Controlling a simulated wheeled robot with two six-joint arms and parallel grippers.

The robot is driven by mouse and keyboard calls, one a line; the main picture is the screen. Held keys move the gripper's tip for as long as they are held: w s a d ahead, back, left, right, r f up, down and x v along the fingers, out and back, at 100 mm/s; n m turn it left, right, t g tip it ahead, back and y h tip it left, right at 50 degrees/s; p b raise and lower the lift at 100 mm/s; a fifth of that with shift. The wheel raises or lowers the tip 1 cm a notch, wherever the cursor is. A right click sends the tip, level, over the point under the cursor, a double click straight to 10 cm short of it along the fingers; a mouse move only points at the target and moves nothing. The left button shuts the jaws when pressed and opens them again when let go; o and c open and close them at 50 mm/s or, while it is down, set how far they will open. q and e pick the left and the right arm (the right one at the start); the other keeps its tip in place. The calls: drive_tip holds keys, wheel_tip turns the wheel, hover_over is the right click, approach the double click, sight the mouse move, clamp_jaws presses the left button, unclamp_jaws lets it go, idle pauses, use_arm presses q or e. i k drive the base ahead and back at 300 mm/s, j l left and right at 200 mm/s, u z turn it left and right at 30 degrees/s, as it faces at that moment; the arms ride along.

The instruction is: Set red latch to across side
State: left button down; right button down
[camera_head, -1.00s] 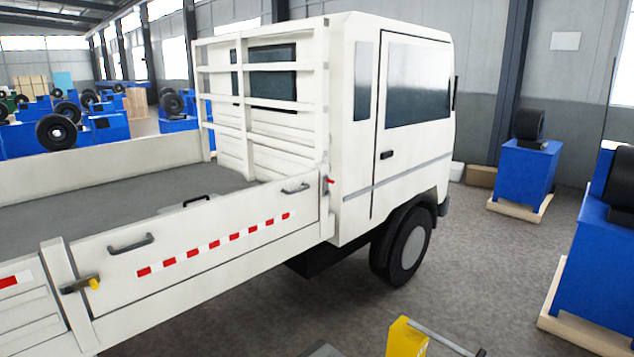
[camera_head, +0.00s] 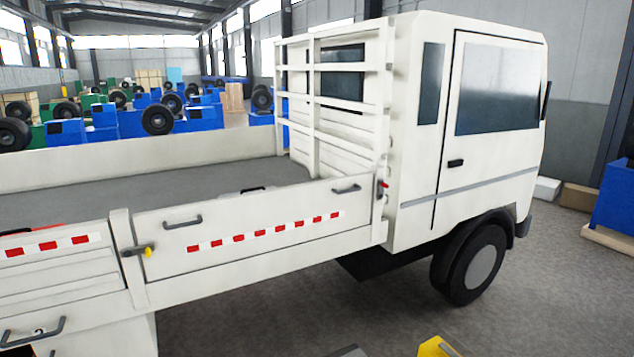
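The red latch (camera_head: 383,184) is small and sits on the post at the cab end of the white truck's side panel (camera_head: 300,248). Its red tip stands out against the grey metal, but it is too small to tell exactly which way its lever lies. A second latch with a yellow tip (camera_head: 147,252) is on the post at the left end of the same panel; its dark bar lies roughly level. Neither of my grippers is in view, and nothing visible touches the red latch.
The truck's cab (camera_head: 470,130) and front wheel (camera_head: 475,265) stand right of the red latch. Grey floor (camera_head: 270,325) is open before the truck. A yellow object (camera_head: 437,347) is cut off at the bottom edge. Blue machines (camera_head: 612,205) stand at the right and back.

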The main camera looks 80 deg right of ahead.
sight(382, 184)
drive_tip(key=k+l+u, duration=0.25)
drive_tip(key=k+u, duration=0.15)
drive_tip(key=k+l+u, duration=0.1)
drive_tip(key=k+u, duration=0.25)
drive_tip(key=k, duration=0.2)
drive_tip(key=k+u, duration=0.65)
drive_tip(key=k, duration=0.2)
drive_tip(key=k+j+u, duration=0.25)
drive_tip(key=k, duration=0.2)
drive_tip(key=k+j+u, duration=0.25)
drive_tip(key=k, duration=0.25)
drive_tip(key=k+u, duration=0.15)
drive_tip(key=k, duration=0.3)
drive_tip(key=z, duration=0.5)
drive_tip(key=l+z, duration=0.2)
drive_tip(key=z, duration=0.25)
drive_tip(key=k+l+z, duration=0.1)
drive_tip(key=z, duration=0.4)
drive_tip(key=l+z, duration=0.1)
drive_tip(key=z, duration=0.35)
drive_tip(key=l+z, duration=0.1)
drive_tip(key=z, duration=0.4)
drive_tip(key=l+z, duration=0.1)
drive_tip(key=z, duration=0.35)
drive_tip(key=i+z, duration=0.1)
drive_tip(key=z, duration=0.4)
